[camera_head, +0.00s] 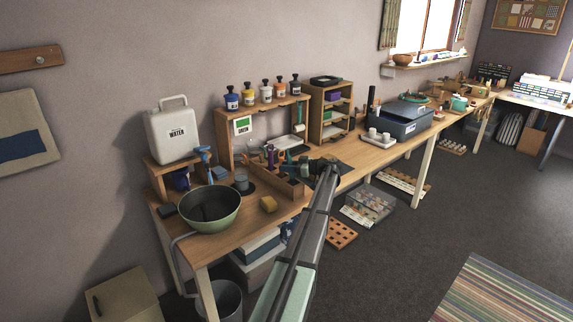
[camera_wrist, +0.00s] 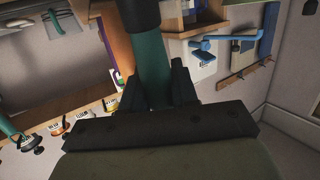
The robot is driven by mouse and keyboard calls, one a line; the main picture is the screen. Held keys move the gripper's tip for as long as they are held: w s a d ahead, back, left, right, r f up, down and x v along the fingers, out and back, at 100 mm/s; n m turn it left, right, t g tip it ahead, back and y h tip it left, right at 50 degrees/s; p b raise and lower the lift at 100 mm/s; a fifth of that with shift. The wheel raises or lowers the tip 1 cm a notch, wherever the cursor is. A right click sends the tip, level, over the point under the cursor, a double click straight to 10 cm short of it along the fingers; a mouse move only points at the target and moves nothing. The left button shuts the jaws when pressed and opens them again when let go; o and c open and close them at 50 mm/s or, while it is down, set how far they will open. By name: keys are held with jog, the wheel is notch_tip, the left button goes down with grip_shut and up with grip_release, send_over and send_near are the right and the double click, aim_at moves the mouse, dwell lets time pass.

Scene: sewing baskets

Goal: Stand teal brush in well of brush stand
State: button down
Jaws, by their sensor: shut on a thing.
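My gripper (camera_head: 318,169) is over the middle of the workbench in the head view. In the wrist view my gripper (camera_wrist: 156,88) is shut on the teal brush (camera_wrist: 153,68), with a dark finger on each side of its teal shaft. A wide black part of the brush is at the top of that view. The brush is small and hard to make out in the head view. A low wooden holder (camera_head: 287,186) with upright tools behind it is just left of my gripper; it may be the brush stand. I cannot make out its wells.
A wooden shelf (camera_head: 255,108) with several bottles and a cubby unit (camera_head: 329,128) stand behind. A tray of white cups (camera_head: 379,140) is to the right.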

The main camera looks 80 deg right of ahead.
jog(key=shift+f, duration=0.25)
jog(key=c, duration=0.8)
grip_release()
jog(key=v, duration=1.3)
jog(key=shift+s+a, duration=0.1)
jog(key=shift+s, duration=0.3)
